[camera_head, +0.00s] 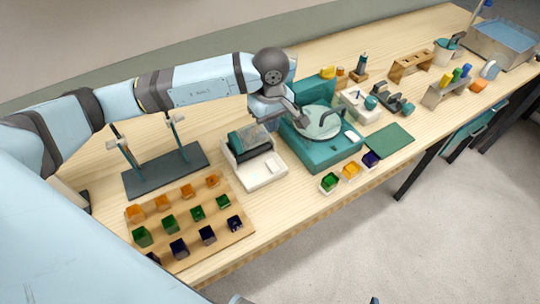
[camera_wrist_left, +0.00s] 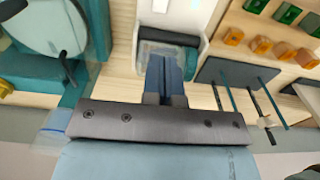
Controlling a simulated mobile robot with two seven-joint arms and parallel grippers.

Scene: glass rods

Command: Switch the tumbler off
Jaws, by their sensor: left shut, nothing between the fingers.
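The machine that looks like the tumbler has a white base (camera_head: 262,181) and a dark teal drum (camera_head: 248,142). It stands left of the teal wheel machine in the head view. A pale raised block (camera_head: 275,166), perhaps its switch, sits on the front of the base. In the left wrist view the clear drum (camera_wrist_left: 185,55) lies just beyond my fingers, and the pale block (camera_wrist_left: 160,5) is at the top edge. My left gripper (camera_head: 271,121) is shut and empty, above the back right of the tumbler. Its fingertips (camera_wrist_left: 164,62) overlap the drum in view; contact cannot be told. My right gripper is not in view.
The teal machine (camera_head: 318,158) with a pale round disc (camera_head: 320,122) stands close on the right. A dark rack (camera_head: 165,173) with upright posts stands left. A wooden board (camera_head: 215,237) with several coloured cups lies in front left. Small bins (camera_head: 350,172) line the front edge.

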